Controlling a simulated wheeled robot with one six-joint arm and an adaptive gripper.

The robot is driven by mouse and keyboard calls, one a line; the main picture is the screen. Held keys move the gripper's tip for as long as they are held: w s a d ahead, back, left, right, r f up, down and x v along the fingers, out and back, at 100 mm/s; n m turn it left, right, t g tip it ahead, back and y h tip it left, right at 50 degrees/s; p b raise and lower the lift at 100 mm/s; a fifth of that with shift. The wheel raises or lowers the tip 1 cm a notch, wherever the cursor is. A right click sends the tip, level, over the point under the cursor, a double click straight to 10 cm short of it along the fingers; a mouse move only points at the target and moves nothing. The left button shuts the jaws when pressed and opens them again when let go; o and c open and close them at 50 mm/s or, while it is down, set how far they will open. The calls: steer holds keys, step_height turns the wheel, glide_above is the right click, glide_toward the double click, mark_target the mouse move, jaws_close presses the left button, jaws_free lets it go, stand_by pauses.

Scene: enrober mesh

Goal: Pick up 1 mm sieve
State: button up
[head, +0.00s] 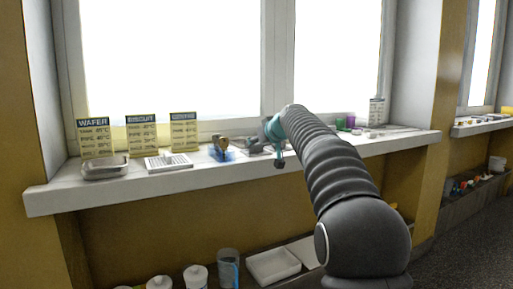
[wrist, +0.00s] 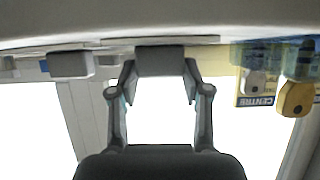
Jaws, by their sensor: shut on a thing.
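My gripper (wrist: 160,68) is in the middle of the wrist view, its two fingers on either side of a grey block (wrist: 160,60). The block looks like the grip of a flat, thin-edged piece (wrist: 205,40), seen edge-on beside the sill; it may be the 1 mm sieve, but I can read no size on it. A similar grey block (wrist: 70,64) on another flat piece stands to the left, apart from my fingers. In the head view my gripper (head: 266,138) is low over the window sill, and my arm hides much of what lies behind it.
The sill (head: 120,190) carries a metal tray (head: 105,167), a white grid rack (head: 168,161) and a blue holder (head: 220,154) left of my gripper. Cards stand behind, including one headed WAFER (head: 95,138). Purple and green items (head: 346,122) stand right. Window glass is close behind.

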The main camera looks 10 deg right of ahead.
mark_target(257, 152)
step_height(257, 152, up, 18)
steer(key=p, duration=0.8)
